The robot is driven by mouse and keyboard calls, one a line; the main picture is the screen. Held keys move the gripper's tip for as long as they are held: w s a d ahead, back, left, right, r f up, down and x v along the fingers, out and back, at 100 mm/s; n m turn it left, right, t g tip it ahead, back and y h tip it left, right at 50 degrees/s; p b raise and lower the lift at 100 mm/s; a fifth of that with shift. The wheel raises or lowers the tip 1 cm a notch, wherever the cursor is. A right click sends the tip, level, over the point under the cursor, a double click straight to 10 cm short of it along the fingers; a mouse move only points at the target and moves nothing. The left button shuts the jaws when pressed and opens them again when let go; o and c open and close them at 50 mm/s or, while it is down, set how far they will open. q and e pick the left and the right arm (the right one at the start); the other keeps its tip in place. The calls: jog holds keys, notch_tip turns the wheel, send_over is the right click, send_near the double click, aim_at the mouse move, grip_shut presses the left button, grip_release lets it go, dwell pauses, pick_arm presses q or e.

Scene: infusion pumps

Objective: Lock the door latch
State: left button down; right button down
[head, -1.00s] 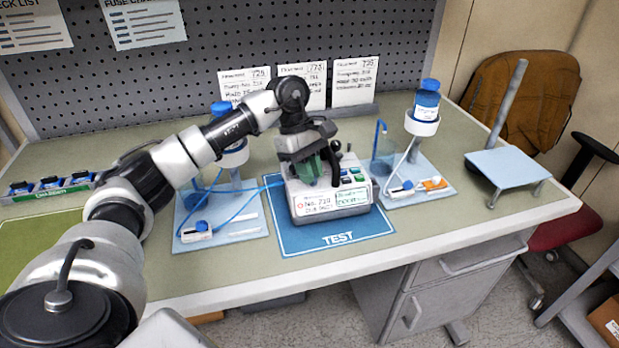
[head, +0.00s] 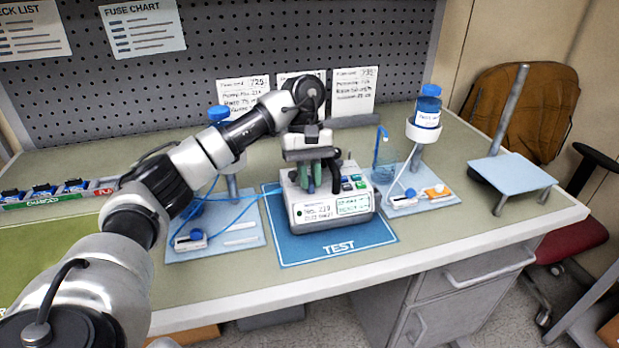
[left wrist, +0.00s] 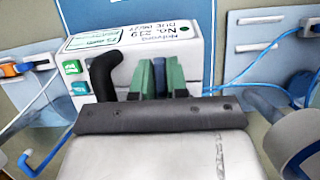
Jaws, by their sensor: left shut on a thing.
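The white infusion pump (head: 330,209) stands on the blue TEST mat (head: 340,247). Its front label reads No. 729, with a green dot beside it. My left gripper (head: 319,185) points down at the pump's top, with its green-padded fingers close together. In the left wrist view the fingers (left wrist: 160,72) close around a narrow blue piece, which seems to be the door latch (left wrist: 160,76); most of it is hidden between them. A black curved lever (left wrist: 104,74) stands beside the fingers, not touching them. My right gripper is out of view.
Stands with blue-capped bottles (head: 428,105) flank the pump, with blue tubing (head: 225,212) at its left. Label cards (head: 354,92) stand behind. A small light-blue platform (head: 512,172) is at the right. The table's front edge is clear.

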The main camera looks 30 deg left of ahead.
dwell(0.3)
pick_arm(q)
jog(key=c, duration=1.2)
grip_release()
jog(key=p+v, duration=0.3)
jog(key=v, duration=0.7)
jog(key=shift+w+r, duration=0.1)
jog(key=shift+r, duration=0.3)
jog(key=shift+f, duration=0.1)
